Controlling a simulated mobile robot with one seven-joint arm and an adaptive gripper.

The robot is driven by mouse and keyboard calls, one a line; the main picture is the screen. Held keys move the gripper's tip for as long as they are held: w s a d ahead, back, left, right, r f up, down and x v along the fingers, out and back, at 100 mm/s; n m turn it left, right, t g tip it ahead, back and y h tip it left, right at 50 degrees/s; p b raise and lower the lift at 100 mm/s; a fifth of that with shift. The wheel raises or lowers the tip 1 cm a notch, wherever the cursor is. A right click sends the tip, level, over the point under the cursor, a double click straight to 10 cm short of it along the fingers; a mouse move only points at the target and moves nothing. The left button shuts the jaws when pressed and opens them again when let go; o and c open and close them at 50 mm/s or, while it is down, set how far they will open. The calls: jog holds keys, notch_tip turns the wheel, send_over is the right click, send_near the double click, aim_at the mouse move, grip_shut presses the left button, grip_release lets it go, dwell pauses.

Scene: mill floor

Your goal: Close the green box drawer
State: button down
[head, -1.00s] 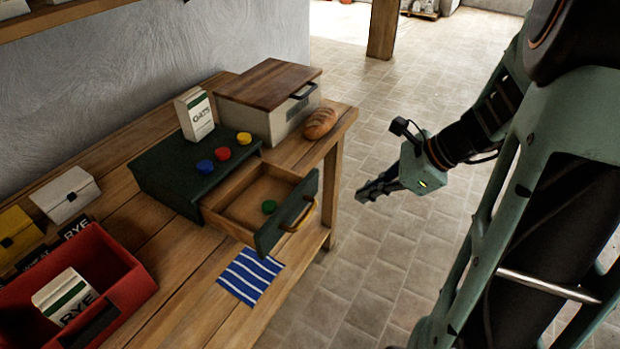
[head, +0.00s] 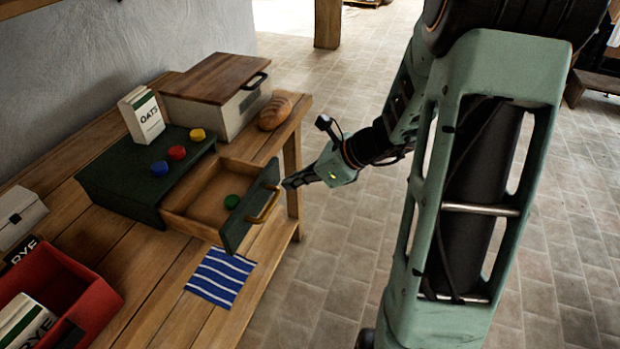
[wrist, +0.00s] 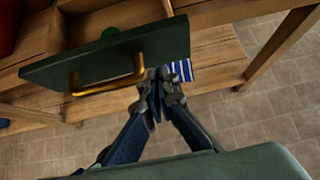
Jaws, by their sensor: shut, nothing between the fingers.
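The green box (head: 128,180) stands on the wooden table, and its drawer (head: 208,207) is pulled out. The drawer has a green front panel (head: 240,222) with a brass handle (head: 264,207). A green disc (head: 232,201) lies inside it. My gripper (head: 287,184) is shut and empty, just outside the drawer front, near its far right end. In the wrist view the shut fingertips (wrist: 160,76) are close to the panel (wrist: 112,60), beside the brass handle (wrist: 107,74). I cannot tell whether they touch the panel.
Blue, red and yellow knobs (head: 177,153) and an oats carton (head: 142,116) sit on the green box. A wood-lidded box (head: 207,107) and bread loaf (head: 274,113) are behind. A striped cloth (head: 220,276) lies in front. A red crate (head: 98,303) is at left. Open floor lies right.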

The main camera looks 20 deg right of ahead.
aim_at(213, 164)
jog(key=shift+w+a+r, duration=0.1)
jog(key=shift+w+a, duration=0.65)
jog(key=shift+a, duration=0.3)
jog(key=w+a, duration=0.3)
jog(key=a, duration=0.1)
jog(key=w+a, duration=0.4)
jog(key=a, duration=0.1)
jog(key=w+a+p, duration=0.1)
jog(key=w+a, duration=0.2)
jog(key=a, duration=0.1)
jog(key=shift+w+a, duration=0.15)
jog(key=shift+a+r, duration=0.1)
jog(key=shift+w+a+r, duration=0.1)
